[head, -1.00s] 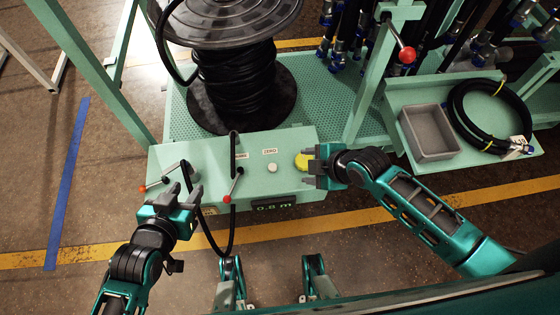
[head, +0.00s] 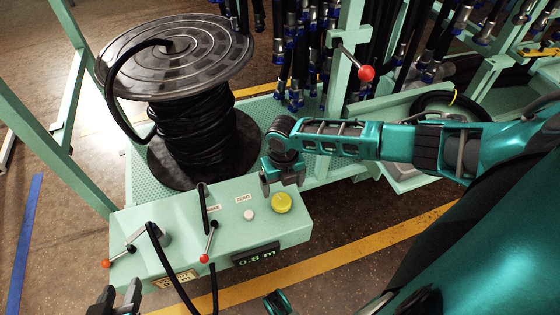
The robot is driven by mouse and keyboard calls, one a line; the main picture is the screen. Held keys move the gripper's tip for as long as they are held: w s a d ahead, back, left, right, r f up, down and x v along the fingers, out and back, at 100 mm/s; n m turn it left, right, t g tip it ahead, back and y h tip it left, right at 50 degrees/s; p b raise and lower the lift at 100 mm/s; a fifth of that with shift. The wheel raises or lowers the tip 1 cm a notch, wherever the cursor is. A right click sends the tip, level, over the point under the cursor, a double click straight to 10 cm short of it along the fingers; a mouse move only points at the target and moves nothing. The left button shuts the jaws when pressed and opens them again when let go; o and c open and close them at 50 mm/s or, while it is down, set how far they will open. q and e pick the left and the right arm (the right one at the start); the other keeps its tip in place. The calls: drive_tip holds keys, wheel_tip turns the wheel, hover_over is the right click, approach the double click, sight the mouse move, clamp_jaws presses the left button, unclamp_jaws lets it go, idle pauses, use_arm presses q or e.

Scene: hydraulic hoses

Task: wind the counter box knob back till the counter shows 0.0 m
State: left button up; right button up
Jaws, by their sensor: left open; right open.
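The pale green counter box (head: 185,255) stands at the front of the hose rack. Its display (head: 256,256) reads 0.8 m. A yellow round knob (head: 281,203) sits on its top at the right, with a small white knob (head: 249,214) by the ZERO label (head: 243,199) to its left. My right gripper (head: 284,188) is open, points down behind the yellow knob and looks apart from it. My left gripper (head: 116,302) is open and empty, partly cut off at the bottom edge, in front of the box's left end.
Another red-ball lever (head: 365,73) is on the post behind. Hanging hoses crowd the back.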

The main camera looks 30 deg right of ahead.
sight(282, 202)
wheel_tip(282, 202, down, 9)
drive_tip(key=b, duration=0.2)
drive_tip(key=shift+r+b, duration=0.2)
drive_tip(key=shift+b, duration=0.2)
drive_tip(key=c, duration=1.1)
